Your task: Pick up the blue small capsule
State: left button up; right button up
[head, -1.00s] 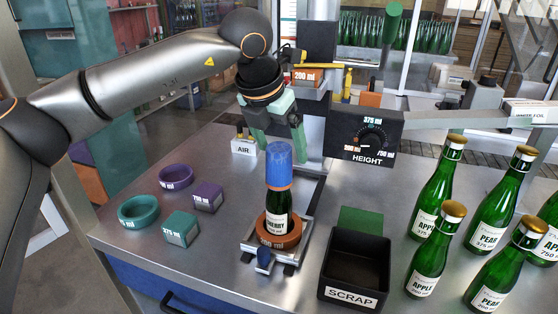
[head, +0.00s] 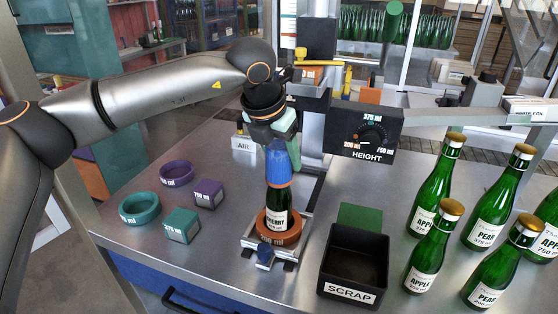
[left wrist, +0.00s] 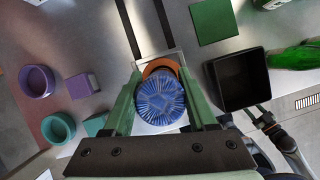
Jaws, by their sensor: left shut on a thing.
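The bottle stands upright in an orange ring holder (head: 292,236). My left gripper (head: 277,145) has come down from above, and its green fingers are shut on the upper part of the capsule. In the left wrist view the pleated blue top of the capsule (left wrist: 160,98) lies between the two fingers. The bottle is mostly hidden there below the capsule.
A black scrap bin (head: 354,268) stands right of the bottle, with green bottles (head: 436,187) beyond it. Teal (head: 139,208) and purple (head: 176,174) rings and two blocks (head: 181,226) lie to the left. The height dial box (head: 362,134) stands behind.

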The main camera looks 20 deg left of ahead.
aim_at(282, 143)
pick_arm(q)
notch_tip(282, 143, up, 10)
jog(key=shift+b, duration=0.4)
dwell(0.3)
dwell(0.4)
